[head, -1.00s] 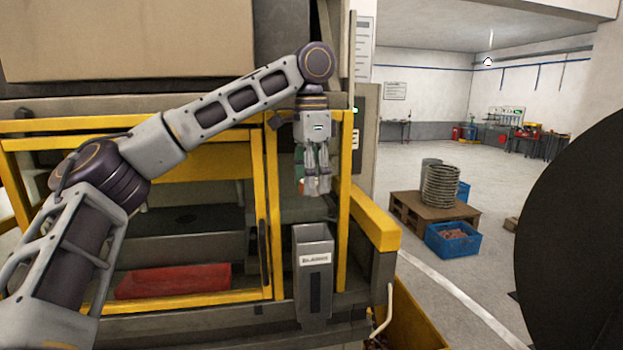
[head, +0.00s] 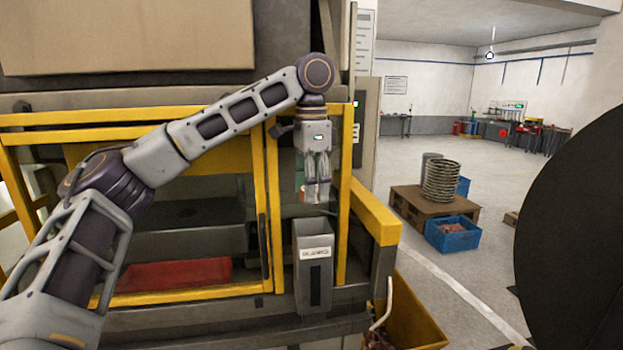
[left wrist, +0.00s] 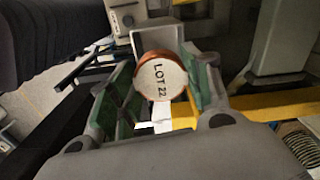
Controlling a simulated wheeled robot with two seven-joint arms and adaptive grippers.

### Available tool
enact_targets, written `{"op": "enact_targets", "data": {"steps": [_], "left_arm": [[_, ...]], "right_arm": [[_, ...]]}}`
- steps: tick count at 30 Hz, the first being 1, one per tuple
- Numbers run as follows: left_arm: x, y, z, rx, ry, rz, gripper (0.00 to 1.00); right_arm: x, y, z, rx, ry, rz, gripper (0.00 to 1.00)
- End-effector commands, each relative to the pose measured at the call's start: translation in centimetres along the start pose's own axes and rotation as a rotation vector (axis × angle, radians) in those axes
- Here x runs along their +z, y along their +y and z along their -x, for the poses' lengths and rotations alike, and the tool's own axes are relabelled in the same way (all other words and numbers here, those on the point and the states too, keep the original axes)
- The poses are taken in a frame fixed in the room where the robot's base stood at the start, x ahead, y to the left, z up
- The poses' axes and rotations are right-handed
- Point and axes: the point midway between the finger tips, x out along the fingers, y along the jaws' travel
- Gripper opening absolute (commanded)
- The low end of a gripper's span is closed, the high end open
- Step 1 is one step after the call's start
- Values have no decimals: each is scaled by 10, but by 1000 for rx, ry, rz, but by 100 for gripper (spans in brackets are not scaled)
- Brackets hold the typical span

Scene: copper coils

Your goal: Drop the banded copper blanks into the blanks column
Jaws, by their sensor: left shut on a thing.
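My left gripper (head: 317,192) is shut on a copper blank (left wrist: 160,77), just above the blanks column (head: 314,265). In the head view the blank is too small to make out clearly between the fingertips. The column is a grey upright chute with an open top and a "BLANKS" label. A small gap shows between the fingertips and its rim. The chute's inside is hidden. My right gripper is out of view.
Yellow frame posts (head: 345,200) stand close beside the column and gripper. A red tray (head: 175,275) lies behind the yellow frame. A yellow bin (head: 415,315) is low at right. A pallet (head: 405,205) with a coil and a blue crate (head: 452,238) stand further off.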

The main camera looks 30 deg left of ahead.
Motion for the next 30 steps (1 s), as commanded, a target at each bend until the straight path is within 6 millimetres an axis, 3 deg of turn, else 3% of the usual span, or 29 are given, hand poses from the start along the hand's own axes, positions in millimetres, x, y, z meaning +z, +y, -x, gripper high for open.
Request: {"op": "enact_targets", "data": {"steps": [30], "left_arm": [[0,0,-54,0,0,0,21]], "right_arm": [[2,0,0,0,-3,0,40]]}}
